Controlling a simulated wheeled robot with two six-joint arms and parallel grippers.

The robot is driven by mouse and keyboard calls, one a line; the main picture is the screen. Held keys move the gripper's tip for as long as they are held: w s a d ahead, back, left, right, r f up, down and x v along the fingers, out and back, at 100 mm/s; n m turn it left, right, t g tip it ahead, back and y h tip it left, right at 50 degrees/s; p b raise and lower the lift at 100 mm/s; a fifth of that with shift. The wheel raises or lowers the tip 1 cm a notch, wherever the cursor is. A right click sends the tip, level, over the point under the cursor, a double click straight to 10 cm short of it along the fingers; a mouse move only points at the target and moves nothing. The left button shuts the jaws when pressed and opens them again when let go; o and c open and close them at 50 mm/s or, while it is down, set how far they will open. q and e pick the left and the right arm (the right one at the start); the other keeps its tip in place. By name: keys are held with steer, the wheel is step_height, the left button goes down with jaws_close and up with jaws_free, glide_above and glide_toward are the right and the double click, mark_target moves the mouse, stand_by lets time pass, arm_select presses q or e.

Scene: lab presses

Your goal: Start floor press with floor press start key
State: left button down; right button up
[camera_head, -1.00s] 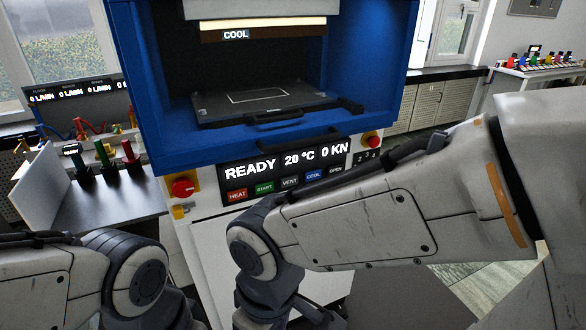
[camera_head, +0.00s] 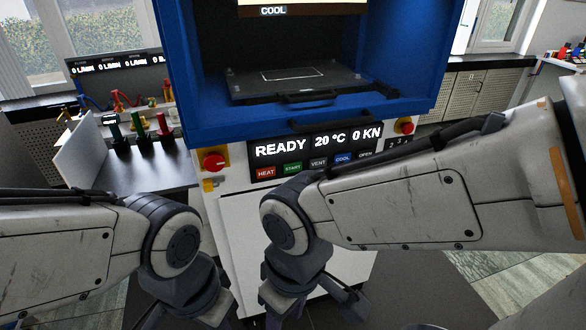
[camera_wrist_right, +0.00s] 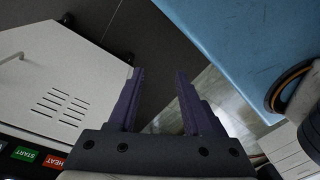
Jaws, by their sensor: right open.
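The floor press is a blue-framed machine with a white lower body; its dark panel (camera_head: 318,143) reads READY, 20 °C, 0 KN. The green START key (camera_head: 292,168) sits below that display, between the red HEAT key (camera_head: 265,173) and the VENT key. START (camera_wrist_right: 24,154) also shows at the lower left of the right wrist view. My right gripper (camera_wrist_right: 160,72) is open and empty, its two purple fingers apart, pointing away from the keys. In the head view it hangs below the panel, mostly hidden by my arm. My left gripper (camera_head: 224,323) is cut off by the bottom edge.
A red emergency knob (camera_head: 214,163) stands left of the keys; another (camera_head: 404,126) is at the right. A dark side table (camera_head: 150,172) with red and green upright handles is at the left. The press's lower plate (camera_head: 292,84) and front handles project above the panel.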

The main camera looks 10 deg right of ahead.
jaws_close()
stand_by(1.4)
